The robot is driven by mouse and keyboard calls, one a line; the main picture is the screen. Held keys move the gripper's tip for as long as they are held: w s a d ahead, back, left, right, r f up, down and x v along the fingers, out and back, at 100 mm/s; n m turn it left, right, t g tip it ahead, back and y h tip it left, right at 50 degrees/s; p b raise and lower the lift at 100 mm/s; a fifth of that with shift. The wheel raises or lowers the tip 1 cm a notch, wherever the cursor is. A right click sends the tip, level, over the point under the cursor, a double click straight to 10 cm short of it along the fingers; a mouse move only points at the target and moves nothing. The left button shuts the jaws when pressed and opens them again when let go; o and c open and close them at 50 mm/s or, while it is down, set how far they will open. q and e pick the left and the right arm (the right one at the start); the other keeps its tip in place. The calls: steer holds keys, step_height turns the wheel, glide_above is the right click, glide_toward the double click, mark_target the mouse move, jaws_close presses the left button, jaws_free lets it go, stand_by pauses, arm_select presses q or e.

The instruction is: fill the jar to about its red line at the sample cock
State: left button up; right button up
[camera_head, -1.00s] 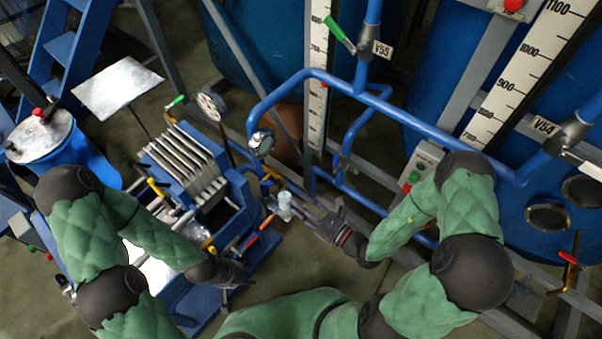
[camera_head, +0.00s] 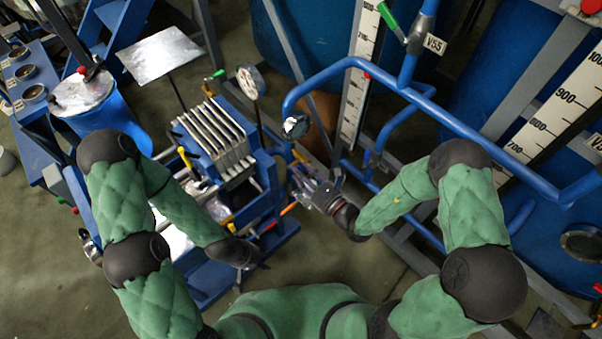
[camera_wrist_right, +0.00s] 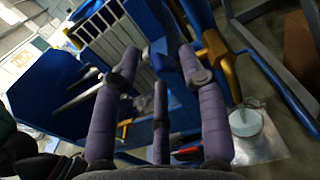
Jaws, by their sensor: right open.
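A pale, round-topped vessel that looks like the jar (camera_wrist_right: 247,122) stands upright on a shiny metal plate (camera_wrist_right: 262,148) in the right wrist view. Its red line and fill level cannot be made out. My right gripper (camera_wrist_right: 158,62) has its purple fingers spread and empty; the jar is apart from them, to their right. A yellow cock-like fitting (camera_wrist_right: 216,62) is above and left of the jar. In the head view my right gripper (camera_head: 298,180) is beside the blue press frame; the jar is not clear there. My left gripper (camera_head: 262,236) is low at the press, its fingers too dark to read.
The blue press with its pale plates (camera_head: 217,135) stands left of my right gripper. A gauge (camera_head: 250,82), blue pipes (camera_head: 345,66) and a scale board (camera_head: 358,90) are close behind. A blue drum (camera_head: 110,125) stands at left. Floor at lower left is clear.

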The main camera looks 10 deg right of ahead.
steer(key=shift+w+a, duration=0.15)
steer(key=shift+w, duration=0.05)
jaws_close()
